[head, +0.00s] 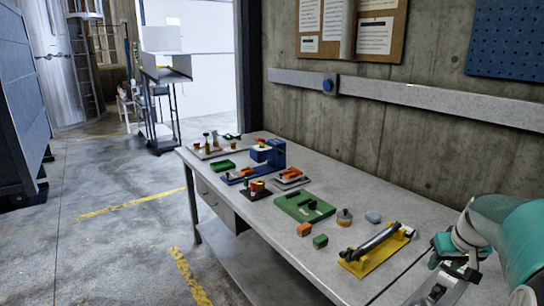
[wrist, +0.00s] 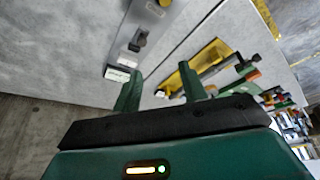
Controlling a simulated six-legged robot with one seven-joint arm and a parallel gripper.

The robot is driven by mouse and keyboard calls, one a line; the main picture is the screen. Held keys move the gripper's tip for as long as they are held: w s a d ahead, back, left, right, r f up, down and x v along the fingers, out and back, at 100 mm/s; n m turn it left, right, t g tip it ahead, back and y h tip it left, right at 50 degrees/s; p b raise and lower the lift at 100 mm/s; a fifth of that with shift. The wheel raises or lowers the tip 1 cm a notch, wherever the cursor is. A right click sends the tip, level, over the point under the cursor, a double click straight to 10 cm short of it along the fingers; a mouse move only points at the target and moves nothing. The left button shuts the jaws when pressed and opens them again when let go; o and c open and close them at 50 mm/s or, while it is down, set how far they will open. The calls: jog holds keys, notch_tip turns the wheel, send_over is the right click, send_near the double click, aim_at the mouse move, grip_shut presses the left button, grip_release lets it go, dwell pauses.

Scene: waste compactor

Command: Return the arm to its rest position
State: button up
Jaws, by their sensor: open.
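My arm (head: 505,238), with a teal and grey casing, comes in at the right edge of the head view. My gripper (head: 456,266) is at its end, over the near right part of the grey workbench (head: 262,206). In the wrist view my gripper (wrist: 161,86) has its two green fingers spread apart with nothing between them. A grey plate with small dark switches (wrist: 154,22) lies beyond the fingers. A yellow holder with a dark cylinder (head: 373,249) is left of the gripper in the head view; it also shows in the wrist view (wrist: 193,72).
A green tray (head: 303,207), small orange and green blocks (head: 304,229) and a blue device (head: 272,153) stand along the bench. A concrete wall (head: 420,130) with a rail runs behind it. Open floor (head: 120,240) lies to the left.

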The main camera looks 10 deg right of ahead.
jog(key=s+a+r+n, duration=0.1)
jog(key=s+a+r, duration=0.1)
jog(key=a, duration=0.7)
jog(key=s+a+r+n+t, duration=0.1)
jog(key=s+a, duration=0.2)
jog(key=a, duration=0.6)
jog(key=s+a+r, duration=0.2)
jog(key=a, duration=0.7)
jog(key=s+a+f+n+y, duration=0.1)
jog(key=s+a+f, duration=0.1)
jog(key=s+a, duration=0.4)
jog(key=shift+s+a, duration=0.3)
jog(key=shift+s, duration=0.3)
